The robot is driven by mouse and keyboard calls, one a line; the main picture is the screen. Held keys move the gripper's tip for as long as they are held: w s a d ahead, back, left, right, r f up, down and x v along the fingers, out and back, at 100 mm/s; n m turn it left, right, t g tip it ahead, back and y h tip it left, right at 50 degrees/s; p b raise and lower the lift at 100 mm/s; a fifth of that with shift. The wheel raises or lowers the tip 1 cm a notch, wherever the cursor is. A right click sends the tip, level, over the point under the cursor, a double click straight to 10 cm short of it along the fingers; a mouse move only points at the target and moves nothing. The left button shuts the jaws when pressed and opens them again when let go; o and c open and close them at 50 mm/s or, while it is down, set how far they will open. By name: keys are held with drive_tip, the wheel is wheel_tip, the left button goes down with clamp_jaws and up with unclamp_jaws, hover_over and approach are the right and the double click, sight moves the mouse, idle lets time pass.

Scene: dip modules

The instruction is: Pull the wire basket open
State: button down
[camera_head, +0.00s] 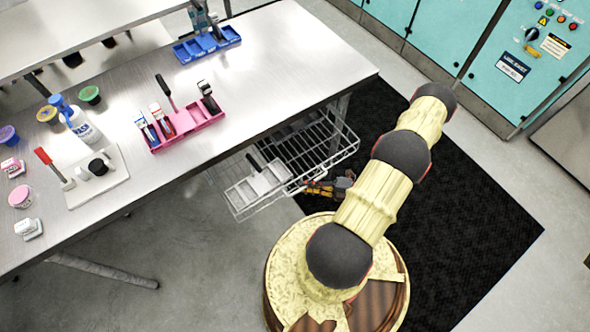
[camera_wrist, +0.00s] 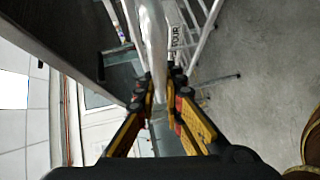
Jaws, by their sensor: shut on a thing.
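The wire basket (camera_head: 236,207) hangs under the metal table and sticks out past its front edge, with its inside partly in view. White and dark flat items lie in it. My gripper (camera_head: 318,187) is at the basket's front side in the head view, its yellow and black fingers partly hidden by my arm. In the wrist view my gripper (camera_wrist: 163,88) is shut on a pale bar of the wire basket (camera_wrist: 153,40), with one finger on each side of it. The far end of the basket under the table is hidden.
The metal table (camera_head: 270,70) carries a pink tray (camera_head: 187,127), a blue tray (camera_head: 207,45), a white board (camera_head: 95,183) and small tubs. A black mat (camera_head: 455,215) covers the floor at right. Teal cabinets (camera_head: 460,30) stand behind.

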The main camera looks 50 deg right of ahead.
drive_tip(key=s+a, duration=0.3)
drive_tip(key=s, duration=1.1)
drive_tip(key=shift+s+a, duration=0.25)
drive_tip(key=c, duration=1.9)
unclamp_jaws()
drive_tip(key=shift+s+d, duration=0.1)
drive_tip(key=v, duration=1.1)
drive_tip(key=shift+s+d+r, duration=0.1)
drive_tip(key=shift+s+d, duration=0.15)
drive_tip(key=shift+s, duration=0.05)
